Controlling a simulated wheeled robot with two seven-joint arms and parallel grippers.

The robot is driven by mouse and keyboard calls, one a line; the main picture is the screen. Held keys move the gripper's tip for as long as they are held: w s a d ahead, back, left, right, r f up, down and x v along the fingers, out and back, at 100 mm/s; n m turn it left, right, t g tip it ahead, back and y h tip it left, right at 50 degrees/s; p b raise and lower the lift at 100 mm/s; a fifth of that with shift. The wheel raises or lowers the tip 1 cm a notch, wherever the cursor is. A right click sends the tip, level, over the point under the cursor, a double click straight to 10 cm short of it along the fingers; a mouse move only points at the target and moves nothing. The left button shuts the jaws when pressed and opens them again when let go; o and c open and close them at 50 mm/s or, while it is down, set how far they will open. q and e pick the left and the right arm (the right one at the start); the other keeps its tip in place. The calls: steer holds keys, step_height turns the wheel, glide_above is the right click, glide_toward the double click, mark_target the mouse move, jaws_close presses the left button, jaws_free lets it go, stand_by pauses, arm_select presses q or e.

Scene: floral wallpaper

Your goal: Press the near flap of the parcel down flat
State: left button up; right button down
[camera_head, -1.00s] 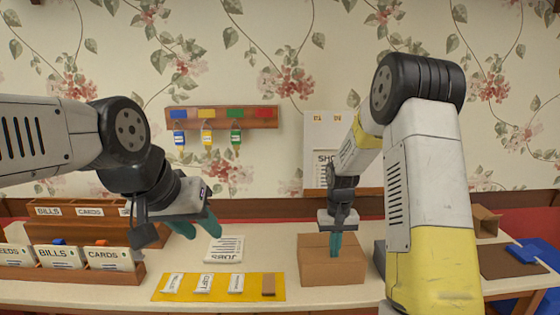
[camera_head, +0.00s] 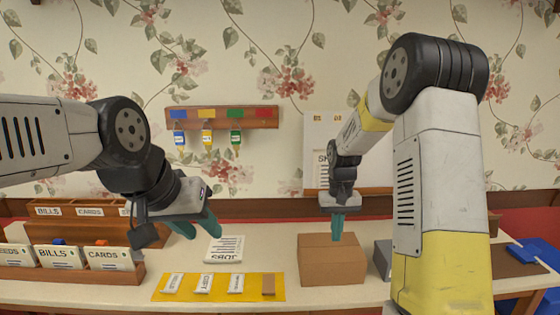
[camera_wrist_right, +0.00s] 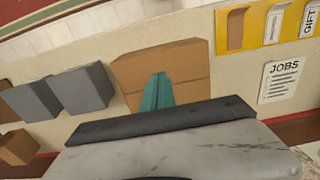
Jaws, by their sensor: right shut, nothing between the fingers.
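The parcel (camera_head: 332,271) is a brown cardboard box on the cream table, right of the yellow mat. Its top looks closed and roughly level in the head view, and no flap stands up clearly. It also shows in the right wrist view (camera_wrist_right: 188,62). My right gripper (camera_head: 337,238) points down with its teal fingers shut and empty, over the back part of the parcel's top. In the wrist view its fingers (camera_wrist_right: 157,92) hide part of the box; I cannot tell whether they touch it. My left gripper (camera_head: 199,229) is open and empty above the table at left.
The yellow mat (camera_head: 190,294) carries several labelled slips and a brown piece. A JOBS sheet (camera_head: 225,249) lies behind it. Grey blocks (camera_wrist_right: 83,88) stand beside the parcel. Card trays (camera_head: 115,275) stand at left. A key rack (camera_head: 222,118) hangs on the wall.

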steer(key=shift+r, duration=2.1)
steer(key=s+r+t+y, duration=0.1)
steer(key=s+r+t, duration=0.2)
steer(key=s+r, duration=0.75)
steer(key=s+a+r+t, duration=0.1)
steer(key=s+r, duration=0.1)
steer(key=s, duration=0.5)
steer(key=s+a+r+t+y, duration=0.1)
steer(key=s+r+t, duration=0.1)
steer(key=s, duration=0.5)
